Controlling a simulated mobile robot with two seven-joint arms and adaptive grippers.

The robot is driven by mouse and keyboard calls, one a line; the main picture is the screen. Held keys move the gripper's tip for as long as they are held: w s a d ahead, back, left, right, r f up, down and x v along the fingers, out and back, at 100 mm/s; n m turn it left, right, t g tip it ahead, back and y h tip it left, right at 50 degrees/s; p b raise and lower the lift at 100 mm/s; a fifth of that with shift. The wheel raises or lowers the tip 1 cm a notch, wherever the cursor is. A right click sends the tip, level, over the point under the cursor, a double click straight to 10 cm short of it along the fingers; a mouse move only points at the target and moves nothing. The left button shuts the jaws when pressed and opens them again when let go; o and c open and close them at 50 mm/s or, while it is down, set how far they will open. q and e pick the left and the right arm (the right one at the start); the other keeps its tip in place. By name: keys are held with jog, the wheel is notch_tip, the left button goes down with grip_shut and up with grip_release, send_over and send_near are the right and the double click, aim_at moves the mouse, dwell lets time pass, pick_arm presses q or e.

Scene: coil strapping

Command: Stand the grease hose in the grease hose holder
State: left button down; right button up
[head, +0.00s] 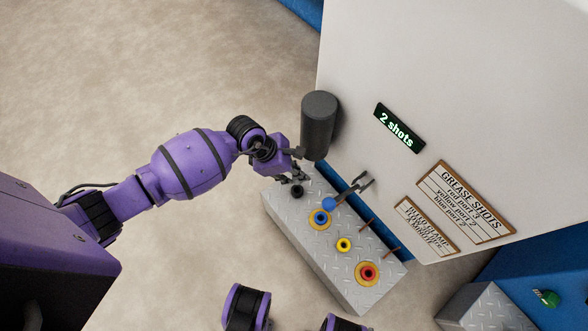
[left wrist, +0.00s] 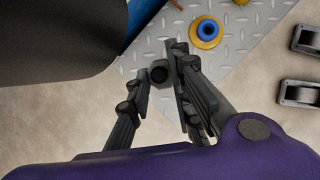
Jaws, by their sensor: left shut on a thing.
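A dark round socket (head: 297,192), which looks like the grease hose holder, is at that end of the block. My right gripper is not clearly seen.
The block carries blue (head: 320,218), yellow (head: 344,245) and red (head: 367,273) ports. A dark cylinder (head: 319,125) hangs close beside the gripper. A blue-balled lever (head: 329,204) and a fork (head: 362,183) stand out by the white panel (head: 440,90). A display (head: 399,128) reads "2 shots".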

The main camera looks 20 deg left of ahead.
aim_at(294, 179)
pick_arm(q)
jog(key=shift+w+r, duration=0.1)
jog(key=shift+w, duration=0.05)
dwell(0.3)
jog(key=shift+f+b, duration=1.8)
jog(key=shift+f, duration=1.1)
jog(key=shift+f, duration=0.15)
jog(key=shift+f+b, duration=0.75)
jog(key=shift+f, duration=0.75)
jog(key=c, duration=1.5)
grip_release()
jog(key=v, duration=1.2)
